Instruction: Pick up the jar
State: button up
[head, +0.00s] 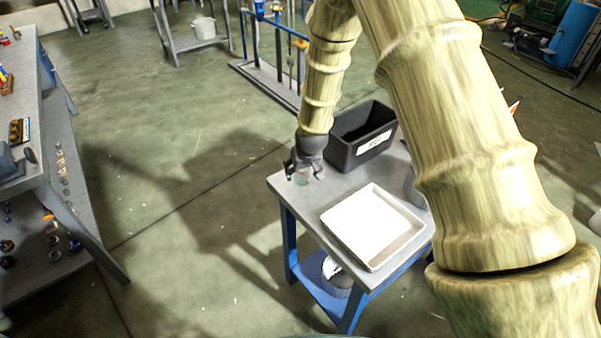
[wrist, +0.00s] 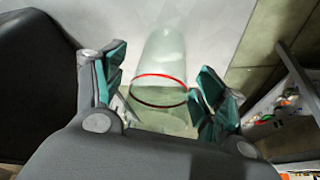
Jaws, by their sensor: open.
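The jar (wrist: 162,70) is clear glass with a red ring around it. In the wrist view it lies between the two open fingers of my gripper (wrist: 160,95), with a gap on each side. Its lower part in that picture is partly hidden by my gripper's body. In the head view my gripper (head: 303,172) is at the back left corner of the small table (head: 290,190). The jar (head: 301,179) shows there only as a small pale green patch under the fingers. I cannot tell whether a finger touches it.
A black bin (head: 345,150) with a white label stands close to the right of my gripper. A white tray (head: 372,222) lies at the table's front. A grey workbench (head: 60,150) stands at the far left. Open floor lies between bench and table.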

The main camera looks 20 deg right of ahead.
jog(key=shift+w+f, duration=0.15)
jog(key=c, duration=1.2)
